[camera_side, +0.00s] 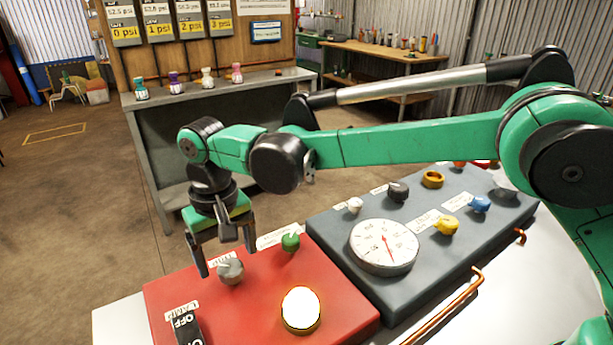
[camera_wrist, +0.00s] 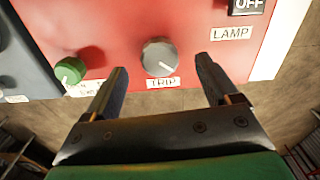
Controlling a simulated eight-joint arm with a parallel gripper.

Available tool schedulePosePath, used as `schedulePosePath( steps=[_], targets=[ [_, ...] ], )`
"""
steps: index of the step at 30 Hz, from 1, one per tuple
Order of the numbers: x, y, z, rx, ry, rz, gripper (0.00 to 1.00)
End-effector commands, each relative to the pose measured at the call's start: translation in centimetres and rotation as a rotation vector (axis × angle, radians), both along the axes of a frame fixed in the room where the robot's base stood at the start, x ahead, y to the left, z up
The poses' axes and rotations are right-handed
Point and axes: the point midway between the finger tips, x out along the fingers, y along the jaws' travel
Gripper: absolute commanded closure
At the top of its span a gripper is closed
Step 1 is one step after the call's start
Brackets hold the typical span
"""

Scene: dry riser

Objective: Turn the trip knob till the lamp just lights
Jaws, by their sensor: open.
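The grey trip knob (camera_side: 231,271) stands on the red panel (camera_side: 262,275), its TRIP label partly behind my gripper in the side view. A black OFF/ON switch (camera_side: 187,328) beside the LAMP label is cut by the frame.
A green knob (camera_side: 290,242) stands close to the trip knob on the same panel. The grey panel beside it holds a dial gauge (camera_side: 384,246), a yellow knob (camera_side: 446,225) and a blue knob (camera_side: 480,204). A copper pipe (camera_side: 450,305) runs in front.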

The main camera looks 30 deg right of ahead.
Motion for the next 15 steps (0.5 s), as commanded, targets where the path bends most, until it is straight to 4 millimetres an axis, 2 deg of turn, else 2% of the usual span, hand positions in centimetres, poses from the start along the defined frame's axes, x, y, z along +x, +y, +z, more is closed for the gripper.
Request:
schedulePosePath(
  steps=[3,6,14,15],
  targets=[
    [0.0,0.0,-1.5,0.000,-0.001,0.000,0.19],
    [0.0,0.0,-2.2,0.000,-0.001,0.000,0.19],
    [0.0,0.0,-2.4,0.001,-0.001,0.000,0.19],
    [0.0,0.0,-2.4,0.001,-0.001,0.000,0.27]
  ],
)
